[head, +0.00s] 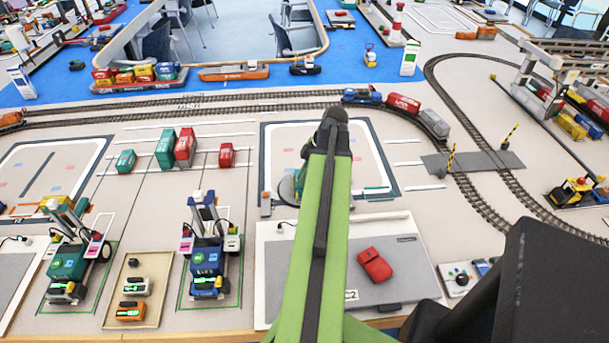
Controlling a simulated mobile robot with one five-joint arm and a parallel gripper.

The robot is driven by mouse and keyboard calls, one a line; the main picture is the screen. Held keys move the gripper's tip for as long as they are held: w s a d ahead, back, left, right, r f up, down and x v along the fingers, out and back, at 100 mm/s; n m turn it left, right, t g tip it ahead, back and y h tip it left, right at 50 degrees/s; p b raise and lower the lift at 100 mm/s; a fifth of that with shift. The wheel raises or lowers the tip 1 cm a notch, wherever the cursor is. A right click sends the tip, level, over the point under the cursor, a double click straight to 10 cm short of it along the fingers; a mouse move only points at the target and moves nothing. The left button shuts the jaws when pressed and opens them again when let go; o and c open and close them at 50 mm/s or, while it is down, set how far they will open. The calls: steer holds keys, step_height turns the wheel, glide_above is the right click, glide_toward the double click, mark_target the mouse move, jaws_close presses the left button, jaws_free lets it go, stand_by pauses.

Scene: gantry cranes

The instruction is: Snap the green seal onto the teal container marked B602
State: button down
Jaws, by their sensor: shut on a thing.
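Several teal containers are in view in the head view. A small teal container (126,160) and a taller teal container (165,148) stand in the marked yard left of centre. Another teal container (68,263) sits in a straddle carrier at the lower left. Their markings are too small to read, so I cannot tell which is B602. I cannot pick out the green seal for sure. My green arm reaches up the middle of the picture to a dark joint. My gripper is hidden behind the arm, and so is whatever lies directly behind it.
Red containers (185,147) stand beside the teal ones. A second straddle carrier (206,250) stands left of my arm. A tan tray (115,320) holds small white and orange items. Rail tracks (250,105) cross behind.

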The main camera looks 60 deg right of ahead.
steer(key=shift+f, duration=0.25)
stand_by(0.6)
steer(key=c, duration=1.3)
jaws_free()
steer(key=shift+c, duration=0.2)
steer(key=o, duration=0.5)
steer(key=shift+c, duration=0.2)
steer(key=shift+r, duration=0.1)
step_height(320, 180, up, 7)
steer(key=p, duration=0.6)
